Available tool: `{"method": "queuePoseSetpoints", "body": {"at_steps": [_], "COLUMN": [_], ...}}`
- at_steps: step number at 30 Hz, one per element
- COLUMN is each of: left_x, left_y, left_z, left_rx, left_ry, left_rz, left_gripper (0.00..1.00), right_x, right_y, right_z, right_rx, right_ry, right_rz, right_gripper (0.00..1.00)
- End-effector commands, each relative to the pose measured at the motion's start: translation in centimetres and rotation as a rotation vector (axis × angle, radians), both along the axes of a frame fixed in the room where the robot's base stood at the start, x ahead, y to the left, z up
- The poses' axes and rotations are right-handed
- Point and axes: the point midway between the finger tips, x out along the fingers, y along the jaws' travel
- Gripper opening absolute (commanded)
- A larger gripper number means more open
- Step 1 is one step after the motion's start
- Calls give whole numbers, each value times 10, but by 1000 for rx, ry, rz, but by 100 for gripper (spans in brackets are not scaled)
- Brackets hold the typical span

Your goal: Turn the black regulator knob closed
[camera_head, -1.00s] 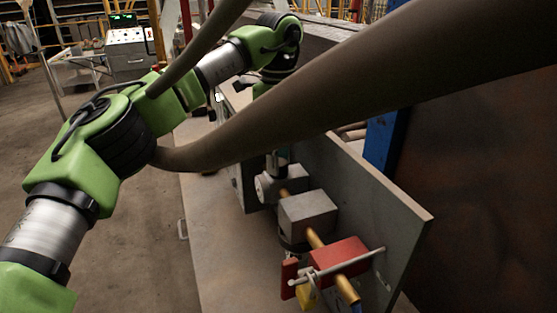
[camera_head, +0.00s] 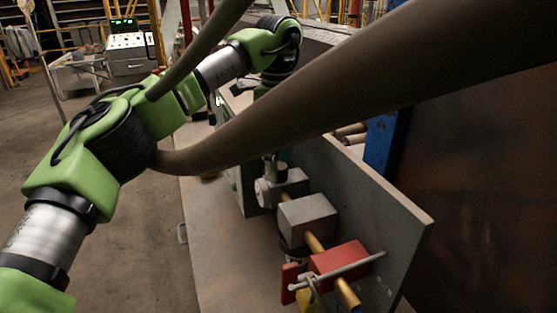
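A grey block-shaped regulator (camera_head: 307,217) sits on a brass pipe (camera_head: 314,242) in front of an upright grey plate. A dark round part, which looks like the black knob (camera_head: 292,245), shows only partly under this block. My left arm comes in from the left, and its wrist (camera_head: 280,50) bends down behind a thick brown hose. Below the hose, a slim metallic end that looks like my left gripper (camera_head: 271,167) shows by a grey fitting behind the regulator, apart from the dark knob. Its fingers are mostly hidden. My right gripper is not in view.
The thick brown hose (camera_head: 330,95) crosses the view and hides much of the work area. A red valve block (camera_head: 338,258) with a metal rod stands nearer on the pipe. The grey upright plate (camera_head: 375,205) bounds the right side. The bench top (camera_head: 225,265) at left is clear.

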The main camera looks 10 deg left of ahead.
Motion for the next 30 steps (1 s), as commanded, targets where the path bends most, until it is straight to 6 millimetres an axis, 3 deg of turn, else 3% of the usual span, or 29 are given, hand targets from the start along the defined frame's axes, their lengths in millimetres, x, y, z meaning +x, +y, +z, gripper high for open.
{"method": "queuePoseSetpoints", "body": {"at_steps": [8, 21, 30], "left_x": [0, 0, -1], "left_y": [0, -1, 0], "left_z": [6, 88, 110], "left_rx": [0, 1, 5], "left_ry": [2, 0, 9], "left_rz": [0, 2, 1], "left_gripper": [45, 45, 45], "right_x": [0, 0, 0], "right_y": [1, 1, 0], "right_z": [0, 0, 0], "right_rx": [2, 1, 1], "right_ry": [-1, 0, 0], "right_rz": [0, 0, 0], "right_gripper": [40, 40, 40]}}
